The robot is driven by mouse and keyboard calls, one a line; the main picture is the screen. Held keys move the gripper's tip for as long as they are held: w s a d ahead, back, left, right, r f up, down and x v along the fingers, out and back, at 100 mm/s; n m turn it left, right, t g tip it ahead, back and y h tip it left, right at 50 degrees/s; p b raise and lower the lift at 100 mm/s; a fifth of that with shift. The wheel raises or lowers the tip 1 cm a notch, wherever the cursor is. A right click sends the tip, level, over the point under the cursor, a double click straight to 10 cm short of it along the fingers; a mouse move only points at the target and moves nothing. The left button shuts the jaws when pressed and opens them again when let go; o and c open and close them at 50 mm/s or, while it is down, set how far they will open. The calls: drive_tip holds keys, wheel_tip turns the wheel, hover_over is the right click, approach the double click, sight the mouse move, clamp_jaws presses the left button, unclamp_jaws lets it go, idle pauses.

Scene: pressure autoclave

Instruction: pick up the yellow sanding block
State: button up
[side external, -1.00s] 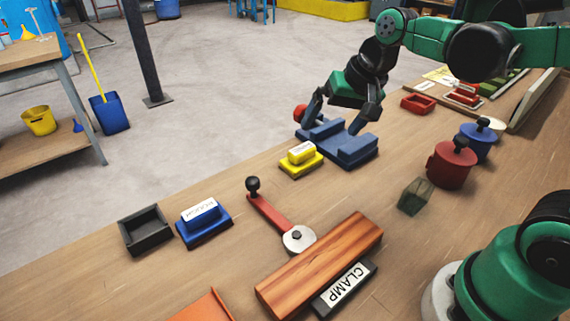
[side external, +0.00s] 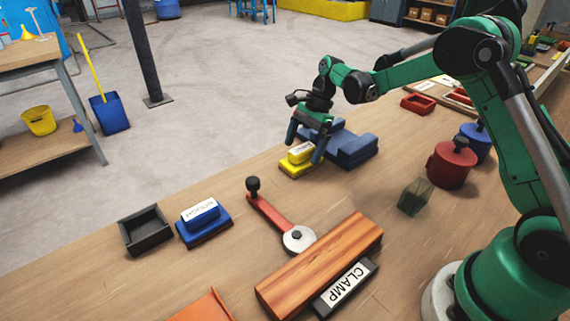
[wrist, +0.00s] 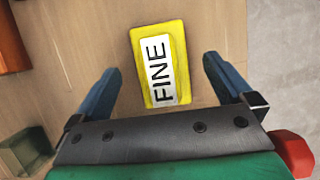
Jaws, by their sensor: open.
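The yellow sanding block (side external: 300,159) lies on the wooden bench, with a white label on top. In the wrist view the yellow sanding block (wrist: 143,58) shows its label reading "FINE". My gripper (side external: 304,153) is open over the block, its fingers reaching down on either side of it. In the wrist view my gripper (wrist: 160,75) has its two blue fingers apart, with the block between and a little ahead of them. Nothing is held. I cannot tell how far the fingertips are above the bench.
A blue stepped fixture (side external: 350,148) stands close behind the block. A blue block (side external: 204,219) with a label and a dark open tray (side external: 145,231) lie to the left. A red-handled clamp (side external: 270,216), a wooden bar (side external: 320,264) and a red pot (side external: 452,164) stand nearer.

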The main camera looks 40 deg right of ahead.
sight(300, 149)
drive_tip(key=shift+x, duration=1.4)
drive_tip(key=c, duration=1.3)
drive_tip(key=shift+r, duration=0.1)
wheel_tip(300, 149, up, 20)
drive_tip(key=shift+f, duration=0.1)
